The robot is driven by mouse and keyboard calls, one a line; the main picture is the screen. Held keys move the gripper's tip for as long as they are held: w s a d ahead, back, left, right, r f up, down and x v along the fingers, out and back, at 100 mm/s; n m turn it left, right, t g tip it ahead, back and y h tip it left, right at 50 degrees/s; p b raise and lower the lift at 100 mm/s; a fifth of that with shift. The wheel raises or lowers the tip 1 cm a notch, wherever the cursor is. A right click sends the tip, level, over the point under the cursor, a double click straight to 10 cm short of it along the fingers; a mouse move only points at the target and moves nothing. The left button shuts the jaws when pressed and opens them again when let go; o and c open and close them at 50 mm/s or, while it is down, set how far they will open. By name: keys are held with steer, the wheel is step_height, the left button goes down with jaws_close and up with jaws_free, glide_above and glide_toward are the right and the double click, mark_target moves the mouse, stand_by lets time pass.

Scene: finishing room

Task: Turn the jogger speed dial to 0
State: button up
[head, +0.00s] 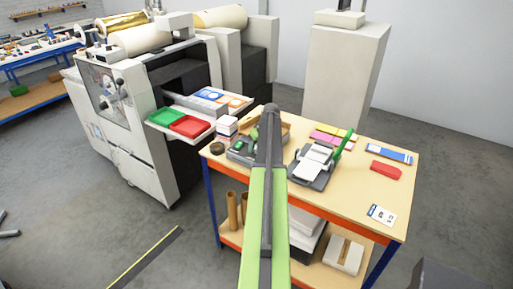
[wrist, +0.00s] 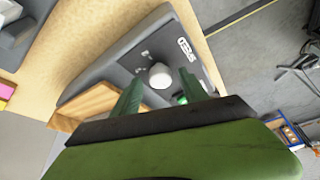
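The jogger is a grey box (head: 240,151) at the left end of the wood-topped table in the head view, partly hidden by my arm. In the wrist view its sloped grey panel (wrist: 112,72) carries a white round speed dial (wrist: 160,75), a SPEED label and small white marks. A green button (wrist: 182,99) sits beside the dial, partly behind a finger. My gripper (wrist: 163,77) is open, its two green fingers on either side of the dial in the picture. I cannot tell whether they touch it, or where the dial points.
A wooden tray part (wrist: 95,103) adjoins the grey panel. On the table (head: 345,187) a grey device with a green lever (head: 343,146) stands right of my arm. A red block (head: 386,170) and a card (head: 382,215) lie further right. A large cream machine (head: 130,150) stands at left.

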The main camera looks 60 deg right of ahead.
steer(key=shift+r, duration=0.15)
steer(key=p+v, duration=1.6)
steer(key=v, duration=0.1)
